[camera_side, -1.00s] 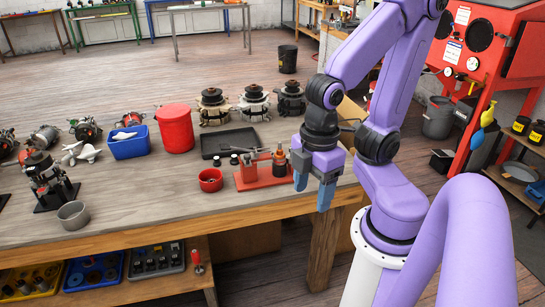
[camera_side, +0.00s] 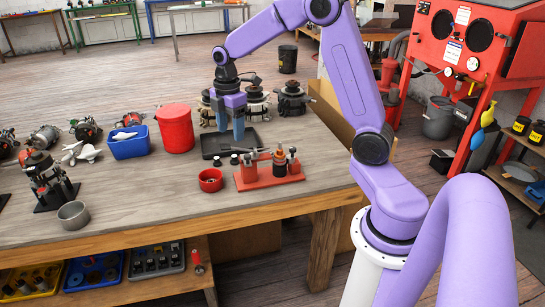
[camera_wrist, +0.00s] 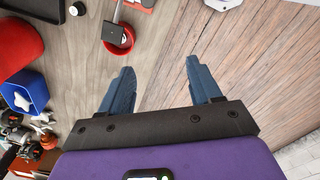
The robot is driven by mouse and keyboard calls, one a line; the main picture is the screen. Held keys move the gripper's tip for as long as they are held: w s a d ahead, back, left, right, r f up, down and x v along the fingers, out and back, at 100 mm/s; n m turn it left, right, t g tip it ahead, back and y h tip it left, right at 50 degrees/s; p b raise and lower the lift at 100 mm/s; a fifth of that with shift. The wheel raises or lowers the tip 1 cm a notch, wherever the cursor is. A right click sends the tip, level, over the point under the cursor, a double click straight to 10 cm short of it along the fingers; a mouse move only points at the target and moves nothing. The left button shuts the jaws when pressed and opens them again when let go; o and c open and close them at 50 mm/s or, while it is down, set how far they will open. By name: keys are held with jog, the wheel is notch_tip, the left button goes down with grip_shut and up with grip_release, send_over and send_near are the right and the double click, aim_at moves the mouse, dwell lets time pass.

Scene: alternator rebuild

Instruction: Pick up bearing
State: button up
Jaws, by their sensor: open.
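My gripper (camera_side: 231,137) is open and empty. In the side view it points down in front of the black tray (camera_side: 243,138), above the table's back part; its height over the tray is hard to tell. Its blue fingers spread apart in the wrist view (camera_wrist: 159,66), with nothing between them. No part is clearly recognisable as the bearing. Two small dark round parts with pale sides, one of them here (camera_side: 234,159), stand in front of the tray; one small round part also shows in the wrist view (camera_wrist: 77,8).
A red fixture (camera_side: 268,180) with upright cylinders stands right of the bowl. A red bucket (camera_side: 176,128) and blue bin (camera_side: 128,144) are left of the tray. Alternator parts (camera_side: 292,100) stand behind it. The front of the wooden table (camera_side: 150,215) is mostly clear.

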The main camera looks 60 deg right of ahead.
jog(key=w+d+f, duration=0.2)
jog(key=d, duration=0.5)
jog(key=w+d+f, duration=0.1)
jog(key=w+d, duration=0.1)
jog(key=d, duration=0.5)
jog(key=n, duration=0.2)
send_over(272, 154)
jog(key=f, duration=1.5)
jog(key=shift+d+f, duration=0.2)
jog(key=shift+d, duration=0.15)
jog(key=shift+a+f, duration=0.15)
jog(key=shift+f, duration=1.2)
jog(key=shift+a+f, duration=0.1)
jog(key=shift+f, duration=1.2)
jog(key=c, duration=1.1)
